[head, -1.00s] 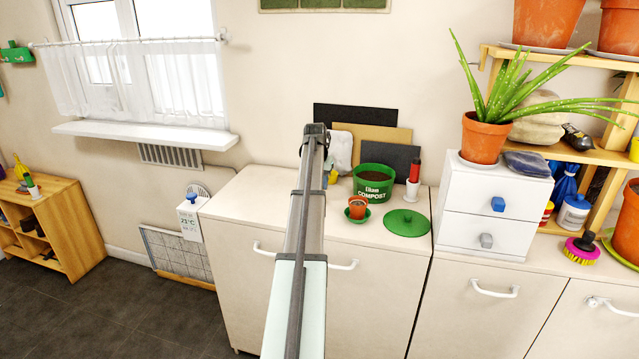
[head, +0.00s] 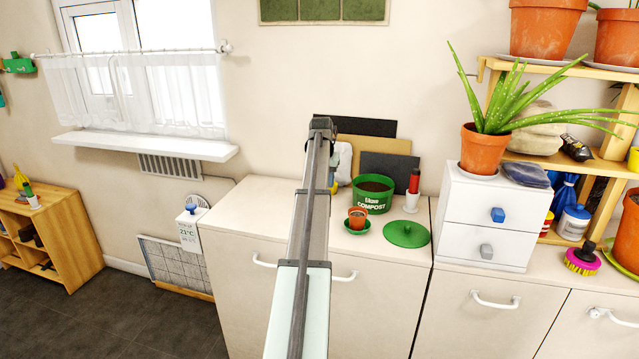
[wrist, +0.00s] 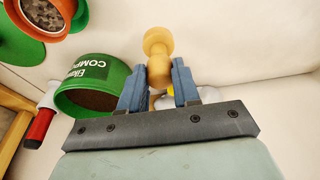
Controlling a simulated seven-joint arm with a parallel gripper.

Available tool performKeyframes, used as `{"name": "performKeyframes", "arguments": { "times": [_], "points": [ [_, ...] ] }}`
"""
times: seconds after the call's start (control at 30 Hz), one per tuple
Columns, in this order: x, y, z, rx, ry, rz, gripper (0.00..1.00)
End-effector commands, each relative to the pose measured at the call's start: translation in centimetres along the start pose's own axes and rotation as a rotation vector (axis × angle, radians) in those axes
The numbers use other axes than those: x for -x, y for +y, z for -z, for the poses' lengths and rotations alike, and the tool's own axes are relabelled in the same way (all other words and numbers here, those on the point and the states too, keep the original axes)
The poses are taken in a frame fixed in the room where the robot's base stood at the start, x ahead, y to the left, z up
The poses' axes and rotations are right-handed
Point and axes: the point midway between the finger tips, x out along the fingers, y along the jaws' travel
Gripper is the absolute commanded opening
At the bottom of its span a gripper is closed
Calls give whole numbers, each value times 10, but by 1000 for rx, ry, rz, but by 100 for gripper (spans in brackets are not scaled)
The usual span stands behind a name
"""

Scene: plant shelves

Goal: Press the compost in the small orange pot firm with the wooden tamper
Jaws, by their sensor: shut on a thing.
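The wooden tamper (wrist: 158,44), pale and knob-ended, is held between the blue fingers of my gripper (wrist: 160,78) in the wrist view. My gripper is shut on it, clear of the pot. In the head view my arm hides most of the gripper and the tamper. The small orange pot (head: 357,217) stands on a green saucer (head: 366,227) on the white cabinet top, with dark compost inside. The pot also shows at the top left corner of the wrist view (wrist: 62,24), cut off by the edge.
A green compost tub (head: 373,204) stands behind the pot. A green lid (head: 407,235) lies to its right. Boards (head: 390,168) lean on the wall. White drawers (head: 485,240) stand farther right.

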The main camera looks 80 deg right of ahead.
Motion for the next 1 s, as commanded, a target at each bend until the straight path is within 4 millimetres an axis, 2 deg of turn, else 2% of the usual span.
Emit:
{"name": "performKeyframes", "arguments": {
  "times": [0.13, 0.23, 0.4, 0.47, 0.57, 0.67, 1.0],
  "points": [
    [24, 42, 11, -47, 3, -12, 0],
    [45, 74, 12, -81, 3, -20, 0],
    [81, 118, -2, -123, 3, -31, 0],
    [93, 129, -11, -124, 3, -31, 0],
    [104, 132, -33, -90, 2, -21, 0],
    [101, 130, -47, -38, 1, -9, 0],
    [97, 129, -48, 25, 0, 7, 0]
  ]
}}
